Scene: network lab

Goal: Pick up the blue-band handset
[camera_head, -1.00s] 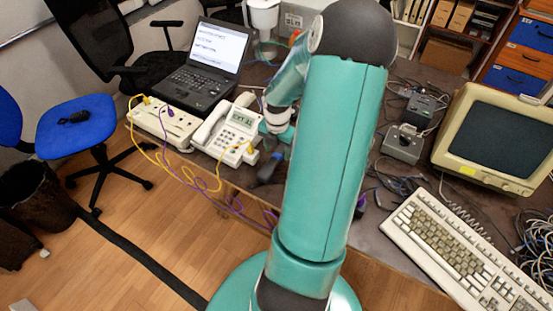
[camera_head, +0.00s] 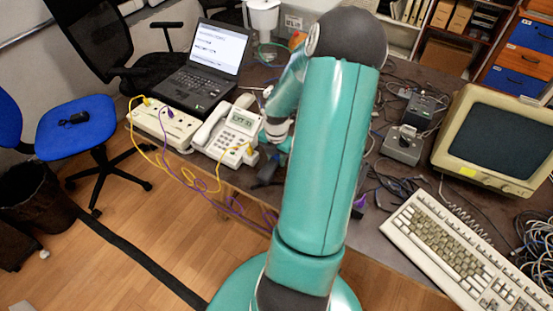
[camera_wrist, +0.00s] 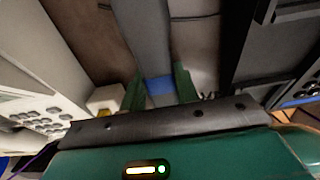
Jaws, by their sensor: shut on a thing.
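The blue-band handset (camera_wrist: 142,30) is a dark grey bar with a blue band, seen in the wrist view between the green fingers of my gripper (camera_wrist: 159,80). The fingers press on its two sides at the blue band (camera_wrist: 159,87). Its near end is hidden behind my gripper's dark edge. In the head view my arm covers most of the grip. A dark shape beside the phone (camera_head: 268,172) there looks like part of the handset. I cannot tell whether the handset touches the desk.
A white desk phone (camera_head: 232,135) and a beige box (camera_head: 165,127) with yellow and purple cables stand left of my gripper. A laptop (camera_head: 205,75) is behind them. A grey switch box (camera_head: 402,146), a monitor (camera_head: 500,135), a keyboard (camera_head: 450,245) and loose cables lie right.

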